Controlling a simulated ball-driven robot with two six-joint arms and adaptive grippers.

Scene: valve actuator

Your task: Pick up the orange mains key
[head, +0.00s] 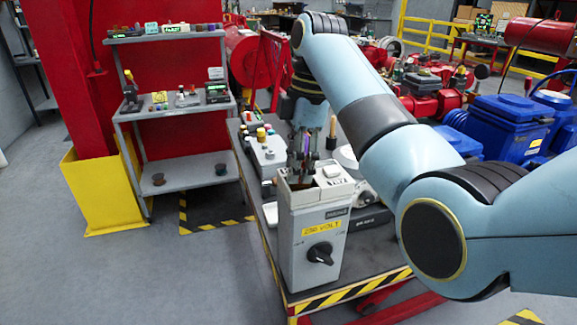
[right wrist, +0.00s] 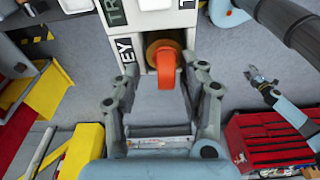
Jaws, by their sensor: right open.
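The orange mains key (right wrist: 166,70) sits upright in a round brass-coloured socket in a pale recess, beside a label reading "KEY", in the right wrist view. The recess is in the top of the grey box (head: 300,250), which has a yellow "230 VOLT" label and a black knob. My right gripper (head: 303,172) points down over the box's top. In the right wrist view its two fingers (right wrist: 160,95) are spread on either side of the key, without visible contact. The key is not clear in the head view. My left gripper (right wrist: 262,82) appears small at the right of the right wrist view.
The box stands on a cart (head: 370,255) with hazard-striped edges. A grey device with coloured knobs (head: 265,150) stands behind it. A grey shelf (head: 180,110) with small items is at the left, and blue machines (head: 510,125) are at the right. The floor at the left is clear.

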